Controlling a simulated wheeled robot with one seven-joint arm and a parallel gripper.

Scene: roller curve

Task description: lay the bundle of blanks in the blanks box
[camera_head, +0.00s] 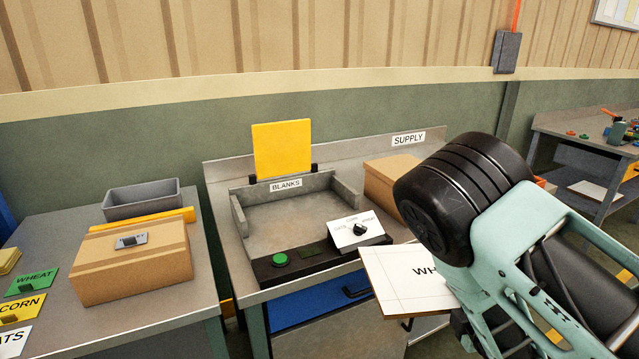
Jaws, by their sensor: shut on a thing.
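The bundle of blanks (405,285) is a flat white board shape with brown edges and the letters "WH" showing; my arm covers its right part. It is in front of the supply bench, right of and nearer than the blanks box. My gripper (463,322) is mostly hidden behind my own arm; a dark part of it shows at the bundle's right edge, shut on the bundle. The blanks box (239,217) is a grey, low-walled tray labelled "BLANKS" on the bench. Its floor looks empty. A yellow panel (282,150) stands upright at its back.
A cardboard box (393,178) stands right of the tray. On the left table are another carton (132,265), a grey bin (142,199) and label cards (30,282).

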